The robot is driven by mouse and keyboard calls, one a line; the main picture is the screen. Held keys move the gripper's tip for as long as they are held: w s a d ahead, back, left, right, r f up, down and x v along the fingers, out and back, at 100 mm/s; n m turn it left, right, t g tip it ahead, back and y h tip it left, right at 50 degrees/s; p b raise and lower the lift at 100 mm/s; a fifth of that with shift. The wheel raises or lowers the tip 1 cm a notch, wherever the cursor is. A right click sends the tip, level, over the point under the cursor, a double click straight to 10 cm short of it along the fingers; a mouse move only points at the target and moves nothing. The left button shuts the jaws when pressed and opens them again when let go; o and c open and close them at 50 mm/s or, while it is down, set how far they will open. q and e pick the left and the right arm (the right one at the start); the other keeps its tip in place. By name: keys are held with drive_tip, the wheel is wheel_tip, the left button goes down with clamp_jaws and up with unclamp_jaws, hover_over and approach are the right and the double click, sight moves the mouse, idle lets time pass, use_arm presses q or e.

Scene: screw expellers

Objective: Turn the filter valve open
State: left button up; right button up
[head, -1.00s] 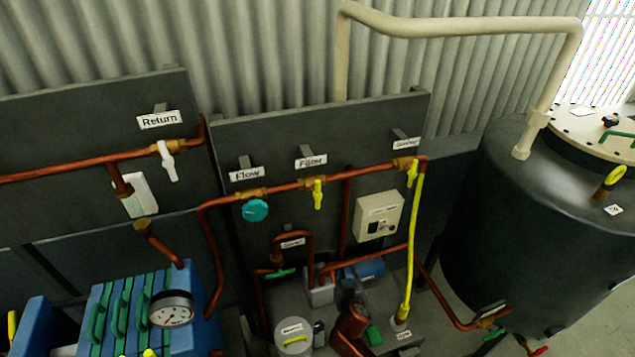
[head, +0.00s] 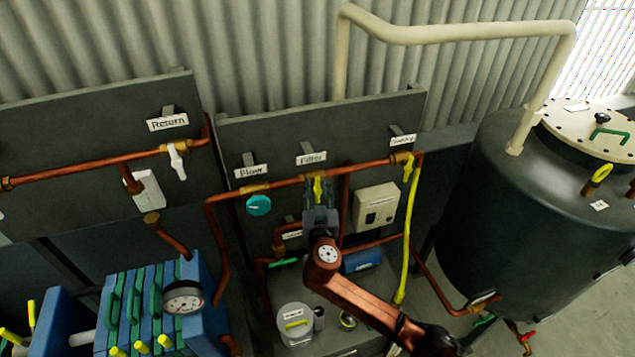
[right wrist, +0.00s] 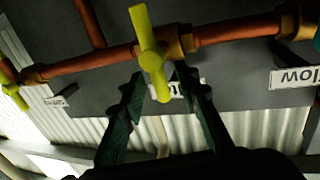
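The filter valve (head: 318,187) has a yellow lever on the copper pipe, under the "Filter" label (head: 311,159). Its lever hangs about straight down, across the pipe. My right gripper (head: 320,208) is at the lever from below and in front, hiding part of it in the head view. In the right wrist view the yellow lever (right wrist: 151,55) crosses the pipe, and its end lies between the tips of my right gripper (right wrist: 158,90). The fingers are open, with a gap on both sides of the lever. My left gripper is not in view.
The teal flow knob (head: 258,205) is to the left and the yellow sampling-side valve (head: 407,170) to the right on the same pipe (head: 360,167). A beige control box (head: 377,208) is mounted right of my gripper. A dark tank (head: 560,200) stands at the right.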

drive_tip(key=shift+w, duration=0.65)
drive_tip(key=shift+c, duration=0.7)
clamp_jaws()
